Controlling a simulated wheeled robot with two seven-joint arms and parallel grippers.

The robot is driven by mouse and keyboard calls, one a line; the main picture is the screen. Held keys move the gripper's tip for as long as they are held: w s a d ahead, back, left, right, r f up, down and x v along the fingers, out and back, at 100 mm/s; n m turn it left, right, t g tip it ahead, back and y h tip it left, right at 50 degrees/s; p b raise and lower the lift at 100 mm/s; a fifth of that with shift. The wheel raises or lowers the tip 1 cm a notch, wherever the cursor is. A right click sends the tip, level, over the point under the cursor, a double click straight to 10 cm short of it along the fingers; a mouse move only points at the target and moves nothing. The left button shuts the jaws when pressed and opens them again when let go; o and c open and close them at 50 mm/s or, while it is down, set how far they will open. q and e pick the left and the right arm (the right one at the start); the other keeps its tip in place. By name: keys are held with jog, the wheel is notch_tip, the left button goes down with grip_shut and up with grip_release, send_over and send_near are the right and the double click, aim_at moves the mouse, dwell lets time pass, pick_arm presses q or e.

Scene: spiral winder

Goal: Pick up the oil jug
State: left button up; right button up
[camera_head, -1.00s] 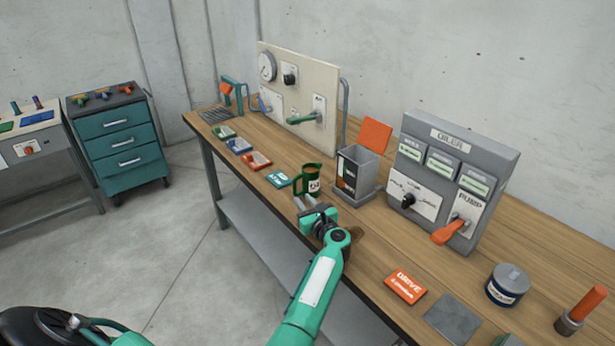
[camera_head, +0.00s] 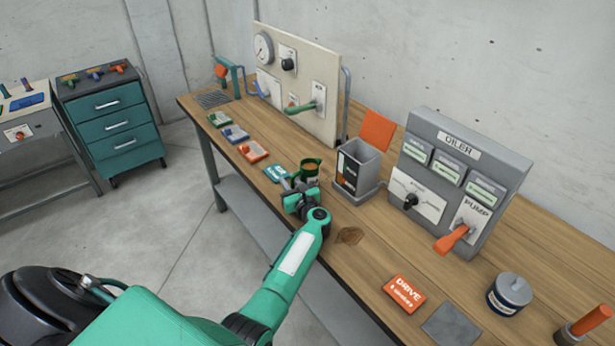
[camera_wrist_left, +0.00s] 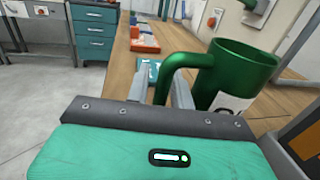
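The oil jug is a green mug-like jug (camera_head: 310,169) with a white label, upright on the workbench, partly hidden behind my left gripper in the head view. In the left wrist view the jug (camera_wrist_left: 238,72) fills the upper right, with its handle pointing left. My left gripper (camera_head: 291,186) is right at the jug's near side. In the left wrist view its two fingers (camera_wrist_left: 160,82) are apart, with the upright part of the handle between them. Whether either finger touches the handle I cannot tell. My right gripper is not in view.
A grey open-topped container (camera_head: 359,165) stands right of the jug. A teal card (camera_head: 276,173) lies left of it, close to the gripper. The oiler panel (camera_head: 455,180) stands further right. A gauge panel (camera_head: 297,80) stands at the back.

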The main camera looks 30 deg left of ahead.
pick_arm(q)
jog(key=shift+s+d+r, duration=0.1)
jog(key=shift+s+r, duration=0.05)
jog(key=c, duration=0.3)
grip_shut()
jog(key=shift+r, duration=0.2)
notch_tip(320, 180, up, 19)
jog(key=b, duration=0.1)
jog(key=shift+r, duration=0.2)
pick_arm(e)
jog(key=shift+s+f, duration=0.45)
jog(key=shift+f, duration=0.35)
